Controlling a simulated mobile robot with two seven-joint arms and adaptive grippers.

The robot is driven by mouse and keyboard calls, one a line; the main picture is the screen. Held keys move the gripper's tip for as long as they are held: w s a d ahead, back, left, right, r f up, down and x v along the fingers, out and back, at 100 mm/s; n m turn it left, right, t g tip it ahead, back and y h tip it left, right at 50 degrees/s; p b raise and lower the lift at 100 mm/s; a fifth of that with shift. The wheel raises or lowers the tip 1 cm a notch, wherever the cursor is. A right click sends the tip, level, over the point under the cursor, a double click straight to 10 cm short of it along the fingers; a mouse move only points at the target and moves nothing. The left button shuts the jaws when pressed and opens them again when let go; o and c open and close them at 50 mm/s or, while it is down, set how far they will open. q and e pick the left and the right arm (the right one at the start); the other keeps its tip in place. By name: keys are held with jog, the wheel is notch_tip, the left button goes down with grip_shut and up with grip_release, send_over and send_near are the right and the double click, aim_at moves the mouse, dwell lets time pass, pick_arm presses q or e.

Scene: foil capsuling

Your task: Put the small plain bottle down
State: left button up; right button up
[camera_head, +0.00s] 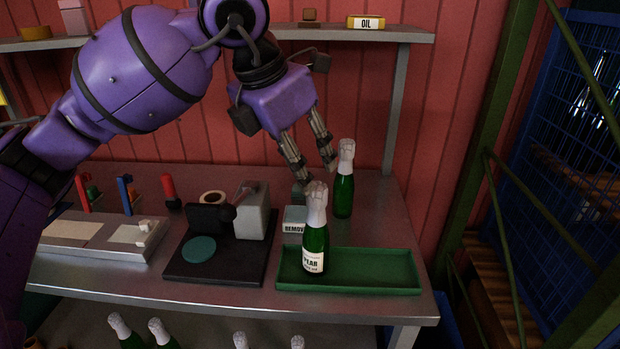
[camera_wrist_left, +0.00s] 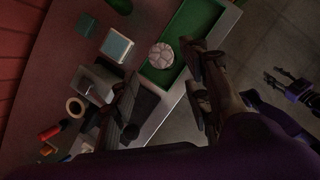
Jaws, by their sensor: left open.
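The small plain bottle (camera_head: 343,195), green with a silver foil top and no visible label, stands upright on the bench behind the green tray (camera_head: 390,284). Its green body shows partly at the top edge of the left wrist view (camera_wrist_left: 121,5). My left gripper (camera_head: 316,173) is open, fingers pointing down, just left of this bottle and apart from it. A second green bottle (camera_head: 314,240), labelled "PEAR", stands in the tray; its foil top shows from above in the left wrist view (camera_wrist_left: 160,56). My right gripper (camera_wrist_left: 278,77) shows small and dark in the left wrist view.
A pale block marked "REMOV" (camera_head: 295,220) sits left of the tray. A dark-based device (camera_head: 215,270) with a grey block (camera_head: 252,212) stands further left. A shelf (camera_head: 390,35) runs above the bench. Several bottles (camera_head: 122,330) are below.

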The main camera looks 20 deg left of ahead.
pick_arm(q)
jog(key=v, duration=0.5)
jog(key=shift+a+r, duration=0.1)
jog(key=shift+r, duration=0.1)
